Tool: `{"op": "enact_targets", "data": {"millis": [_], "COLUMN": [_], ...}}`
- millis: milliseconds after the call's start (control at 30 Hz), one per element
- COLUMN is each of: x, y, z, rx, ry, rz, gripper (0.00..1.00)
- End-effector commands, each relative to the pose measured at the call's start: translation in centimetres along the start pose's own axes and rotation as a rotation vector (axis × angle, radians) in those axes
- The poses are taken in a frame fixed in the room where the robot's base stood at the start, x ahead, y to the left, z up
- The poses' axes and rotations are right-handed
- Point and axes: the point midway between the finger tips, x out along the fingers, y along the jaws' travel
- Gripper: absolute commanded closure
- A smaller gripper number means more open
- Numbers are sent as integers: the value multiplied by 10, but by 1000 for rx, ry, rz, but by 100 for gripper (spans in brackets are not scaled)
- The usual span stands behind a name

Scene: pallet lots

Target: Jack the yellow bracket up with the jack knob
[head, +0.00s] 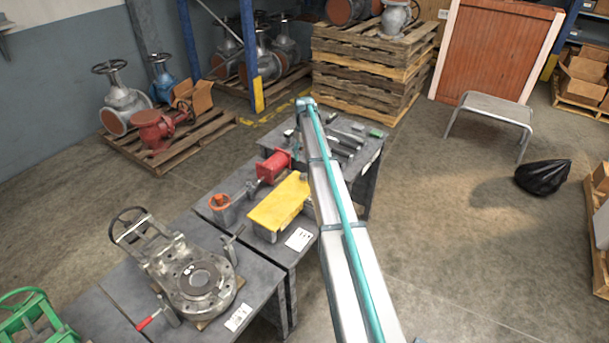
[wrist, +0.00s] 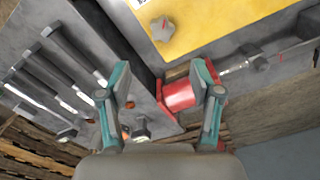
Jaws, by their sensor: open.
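The yellow bracket (head: 280,203) lies flat-topped on the dark bench in the head view, left of my arm. In the wrist view the yellow bracket (wrist: 225,28) fills the top edge. A grey lobed knob (wrist: 163,28), which looks like the jack knob, sits on its yellow face; I cannot make it out in the head view. My gripper (wrist: 160,76) is open with nothing between its teal fingers. In the picture it lies below the knob and apart from it. In the head view my gripper is hidden behind my arm.
A red cylinder (head: 273,166) stands beside the bracket; it also shows between my fingers in the wrist view (wrist: 180,94). An orange-topped part (head: 219,202) is at left. Several dark bars (head: 344,140) lie on the far bench end. A flanged valve (head: 200,280) occupies the near bench.

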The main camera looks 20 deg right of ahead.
Motion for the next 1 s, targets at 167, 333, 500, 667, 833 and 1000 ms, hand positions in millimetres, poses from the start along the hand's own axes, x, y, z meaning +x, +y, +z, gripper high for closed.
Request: {"op": "enact_targets", "data": {"millis": [167,333,500,667,833,1000], "x": [-2,-2,-2,-2,-1,7], "y": [0,-1,-1,-1,-1,-1], "z": [1,2,3,4,4,4], "rx": [-421,-831,-1220,-1490,-1631,-1657], "ry": [-5,-10,-12,-11,-10,-10], "rz": [-3,-9,-16,-21,-23,-23], "gripper": [35,35,35,35,35,35]}}
